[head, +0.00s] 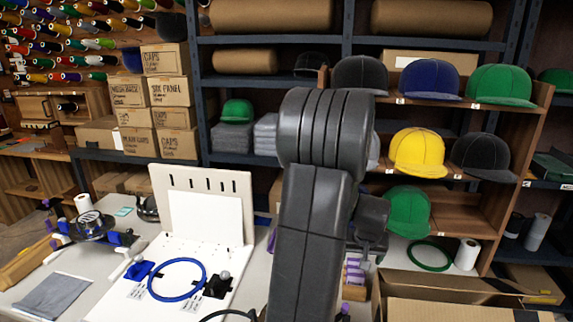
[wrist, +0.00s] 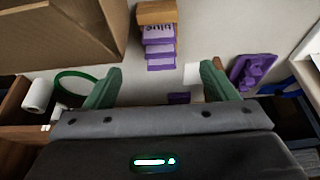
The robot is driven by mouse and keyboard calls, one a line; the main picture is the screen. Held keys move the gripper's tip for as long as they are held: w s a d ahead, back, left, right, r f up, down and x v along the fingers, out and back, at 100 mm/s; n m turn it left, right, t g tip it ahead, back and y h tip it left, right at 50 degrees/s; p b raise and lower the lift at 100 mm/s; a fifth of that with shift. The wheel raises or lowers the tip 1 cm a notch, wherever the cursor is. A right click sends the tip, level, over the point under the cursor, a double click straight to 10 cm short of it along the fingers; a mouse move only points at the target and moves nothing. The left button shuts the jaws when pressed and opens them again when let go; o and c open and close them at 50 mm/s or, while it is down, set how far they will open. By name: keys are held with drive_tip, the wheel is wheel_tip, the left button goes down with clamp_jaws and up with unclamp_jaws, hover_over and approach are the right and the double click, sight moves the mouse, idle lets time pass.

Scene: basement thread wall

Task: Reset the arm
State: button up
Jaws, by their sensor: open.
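My gripper (wrist: 160,92) shows in the wrist view with its two green fingers spread wide apart. Nothing is between the fingers. Beyond them is the pale tabletop with a stack of purple packets labelled "blue" (wrist: 159,45) in a wooden holder. In the head view my dark grey arm stands folded upright in the middle and hides part of the table and shelves. The gripper's fingers cannot be made out in the head view.
A blue hoop (head: 177,279) lies on a white board at left. An open cardboard box (head: 450,295) stands at the right front. Coloured caps, including a yellow one (head: 417,152), fill the shelf behind.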

sight(356, 274)
drive_tip(key=x, duration=1)
drive_tip(key=shift+w+f, duration=0.15)
